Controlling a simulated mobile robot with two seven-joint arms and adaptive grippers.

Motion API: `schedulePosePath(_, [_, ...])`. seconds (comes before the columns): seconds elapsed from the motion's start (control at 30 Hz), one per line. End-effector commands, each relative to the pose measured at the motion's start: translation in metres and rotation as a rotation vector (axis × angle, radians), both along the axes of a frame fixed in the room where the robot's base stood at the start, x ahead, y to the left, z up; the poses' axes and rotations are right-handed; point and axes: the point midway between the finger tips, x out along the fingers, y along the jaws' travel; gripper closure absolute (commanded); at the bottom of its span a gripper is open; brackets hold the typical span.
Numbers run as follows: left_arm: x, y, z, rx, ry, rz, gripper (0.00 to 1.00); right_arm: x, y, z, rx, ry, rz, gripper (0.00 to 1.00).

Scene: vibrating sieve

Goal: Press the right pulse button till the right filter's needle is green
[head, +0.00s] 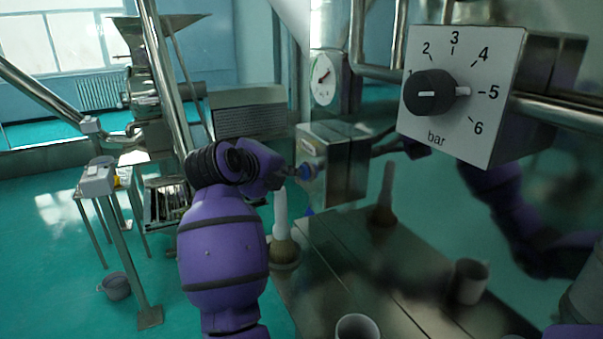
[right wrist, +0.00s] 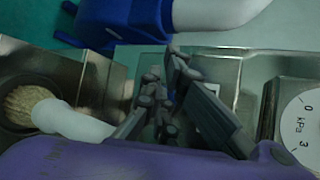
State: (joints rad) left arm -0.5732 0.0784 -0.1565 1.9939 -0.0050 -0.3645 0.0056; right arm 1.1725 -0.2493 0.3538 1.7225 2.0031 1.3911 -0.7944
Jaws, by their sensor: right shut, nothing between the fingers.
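The button box (head: 345,165) is a metal box on the panel with a pale label plate and a blue button (head: 305,171) on its left face. My right gripper (head: 292,172) is shut and empty, its fingertips at or very near the blue button; I cannot tell whether they press it. In the right wrist view the shut fingers (right wrist: 175,62) point toward the box (right wrist: 215,68), and the button is largely hidden. The round white gauge (head: 323,78) above the box has a needle that looks red. In the right wrist view the gauge (right wrist: 298,125) is cut off and its needle cannot be seen. My left gripper is out of view.
A regulator plate (head: 445,120) with a black knob and bar scale stands out at upper right. A white-handled brush (head: 281,220) stands below the gripper. Steel pipes run along the panel. A machine with a hopper is at left.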

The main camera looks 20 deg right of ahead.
Motion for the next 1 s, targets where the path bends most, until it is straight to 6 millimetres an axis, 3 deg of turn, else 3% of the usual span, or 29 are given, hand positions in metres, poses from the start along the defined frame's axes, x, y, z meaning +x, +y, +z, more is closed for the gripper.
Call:
schedulePosePath(0.73, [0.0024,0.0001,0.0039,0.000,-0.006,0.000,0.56,0.0000,-0.0072,-0.0006,0.000,0.001,-0.002,1.00])
schedulePosePath(1.0, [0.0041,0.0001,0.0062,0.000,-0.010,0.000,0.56,-0.0001,0.0009,-0.0003,0.001,0.001,-0.001,1.00])
